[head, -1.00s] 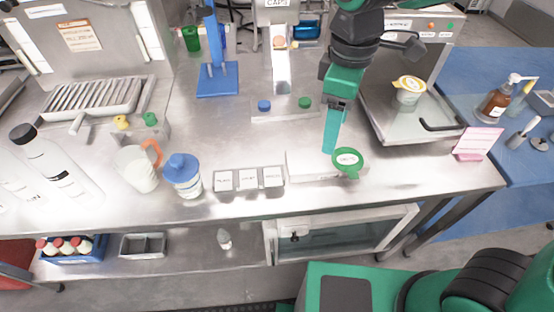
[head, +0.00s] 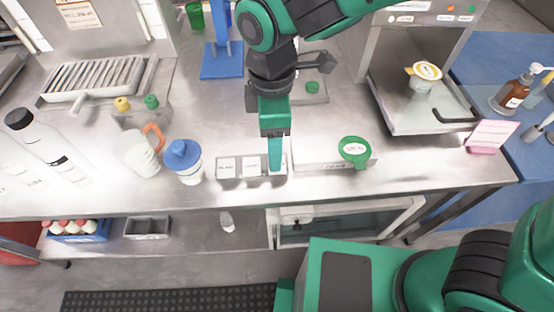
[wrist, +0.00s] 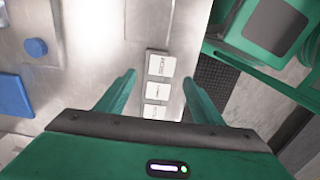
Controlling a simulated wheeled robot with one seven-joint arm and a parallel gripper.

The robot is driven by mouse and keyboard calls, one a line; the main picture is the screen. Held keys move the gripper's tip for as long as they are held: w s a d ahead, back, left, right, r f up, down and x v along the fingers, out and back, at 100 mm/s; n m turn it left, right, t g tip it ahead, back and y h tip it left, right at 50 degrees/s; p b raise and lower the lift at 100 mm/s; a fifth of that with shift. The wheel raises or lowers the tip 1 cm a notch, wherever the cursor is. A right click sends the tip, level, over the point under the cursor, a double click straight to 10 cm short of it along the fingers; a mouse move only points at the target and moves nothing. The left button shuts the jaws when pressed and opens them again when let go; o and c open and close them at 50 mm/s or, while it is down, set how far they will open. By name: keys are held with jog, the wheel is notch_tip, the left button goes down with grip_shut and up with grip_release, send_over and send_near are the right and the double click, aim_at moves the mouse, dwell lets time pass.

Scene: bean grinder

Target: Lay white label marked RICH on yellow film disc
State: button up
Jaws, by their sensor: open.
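Three white labels stand in a row in a shallow metal holder; two show in the head view, the left one (head: 226,168) and the middle one (head: 251,167). The third, at the right end, is mostly hidden behind my gripper (head: 275,168). In the wrist view all three labels (wrist: 161,65) lie in a line, print too small to read surely. My gripper (wrist: 159,84) is open and empty, its fingers either side of the row. A yellow disc (head: 427,70) with a pale, marked centre lies on a white cup (head: 420,88) at the right.
A machine tray (head: 425,115) surrounds the cup. The bench front edge is close to the labels.

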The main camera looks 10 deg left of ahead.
jog(key=shift+s+f, duration=0.1)
jog(key=shift+f, duration=2.35)
jog(key=shift+f, duration=0.2)
jog(key=shift+c, duration=0.6)
